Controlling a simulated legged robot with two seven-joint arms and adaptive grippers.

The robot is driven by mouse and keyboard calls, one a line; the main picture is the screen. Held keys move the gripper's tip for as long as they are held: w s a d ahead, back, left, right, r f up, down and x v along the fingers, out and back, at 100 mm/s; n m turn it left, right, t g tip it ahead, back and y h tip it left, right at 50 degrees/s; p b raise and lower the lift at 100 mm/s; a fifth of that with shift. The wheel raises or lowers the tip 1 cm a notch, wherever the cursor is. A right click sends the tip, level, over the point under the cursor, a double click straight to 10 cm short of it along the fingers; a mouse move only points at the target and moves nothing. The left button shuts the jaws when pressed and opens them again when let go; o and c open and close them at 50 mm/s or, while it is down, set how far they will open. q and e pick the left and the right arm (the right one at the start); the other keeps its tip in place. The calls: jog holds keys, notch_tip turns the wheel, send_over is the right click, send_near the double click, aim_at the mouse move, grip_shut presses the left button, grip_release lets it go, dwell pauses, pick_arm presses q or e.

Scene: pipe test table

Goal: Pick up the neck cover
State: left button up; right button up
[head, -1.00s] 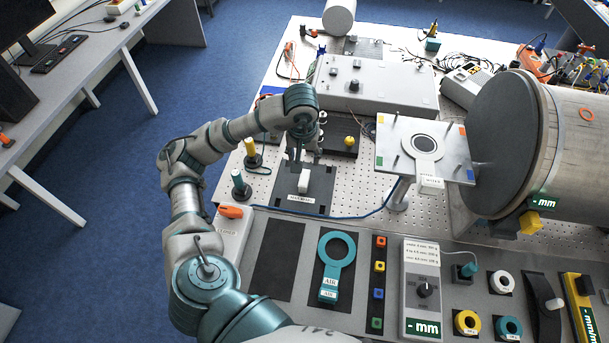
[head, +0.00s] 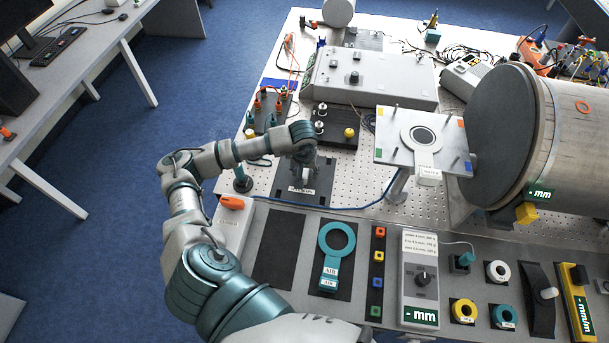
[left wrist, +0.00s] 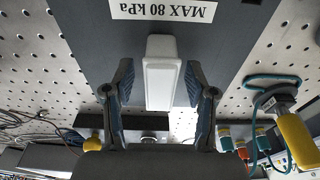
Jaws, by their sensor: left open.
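A dark flat plate (head: 323,180) with a white upright handle and a printed label lies on the perforated table; it appears to be the neck cover. In the left wrist view the plate (left wrist: 225,45) carries the label MAX 80 kPa, and its white handle (left wrist: 161,72) stands between my fingers. My left gripper (head: 302,174) is over the plate, pointing down. In the left wrist view the gripper (left wrist: 158,84) is open, one finger on each side of the handle, with gaps showing. In the head view the gripper mostly hides the handle. My right gripper is out of view.
A white plate with pins (head: 390,148) stands to the right, before a large cylinder (head: 510,130). A teal ring tool (head: 336,237) lies in front.

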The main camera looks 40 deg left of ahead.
pick_arm(q)
jog(key=shift+f, duration=0.1)
grip_shut()
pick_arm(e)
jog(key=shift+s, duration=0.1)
